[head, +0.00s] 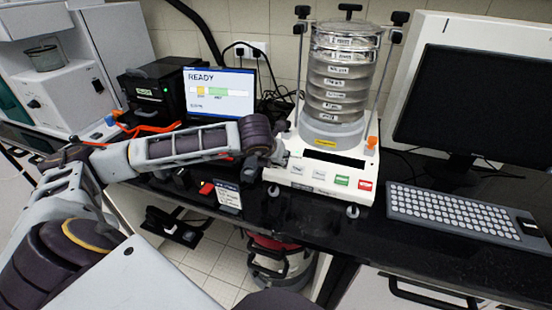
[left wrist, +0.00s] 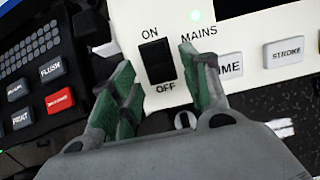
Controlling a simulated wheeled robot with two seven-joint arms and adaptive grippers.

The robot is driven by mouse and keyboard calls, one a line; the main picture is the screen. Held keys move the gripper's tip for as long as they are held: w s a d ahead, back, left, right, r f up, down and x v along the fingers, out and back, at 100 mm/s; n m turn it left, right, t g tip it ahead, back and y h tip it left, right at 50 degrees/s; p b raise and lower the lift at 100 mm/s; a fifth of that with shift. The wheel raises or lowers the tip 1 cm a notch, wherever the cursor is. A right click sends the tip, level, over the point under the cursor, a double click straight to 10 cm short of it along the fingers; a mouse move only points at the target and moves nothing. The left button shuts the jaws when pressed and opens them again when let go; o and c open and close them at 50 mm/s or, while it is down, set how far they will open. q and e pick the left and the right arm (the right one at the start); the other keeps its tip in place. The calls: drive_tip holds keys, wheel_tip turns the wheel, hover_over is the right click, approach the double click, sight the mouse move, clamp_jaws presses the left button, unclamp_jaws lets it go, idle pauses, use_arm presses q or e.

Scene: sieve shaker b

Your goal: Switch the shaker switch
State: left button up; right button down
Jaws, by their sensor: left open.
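The sieve shaker (head: 327,150) stands on the black bench, a white base with a stack of clear sieves on top. Its black rocker switch (left wrist: 157,61) shows in the left wrist view on the white panel, between the printed words ON and OFF and next to MAINS with a small green light. My left gripper (left wrist: 163,72) is open, its green-padded fingers on either side of the switch, with nothing between them. In the head view the left gripper (head: 278,158) is at the left side of the shaker base, and the switch is hidden there. My right gripper is not in view.
A keyboard (head: 455,208) and dark monitor (head: 480,105) stand to the right. Left of the shaker is a screen reading READY (head: 220,92). A small sign (head: 228,196) stands near the bench's front edge. A red canister (head: 275,262) is below the bench.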

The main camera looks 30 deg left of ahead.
use_arm(q)
drive_tip(key=v, duration=1.1)
drive_tip(key=shift+s+r, duration=0.2)
drive_tip(key=shift+r, duration=0.05)
idle(0.5)
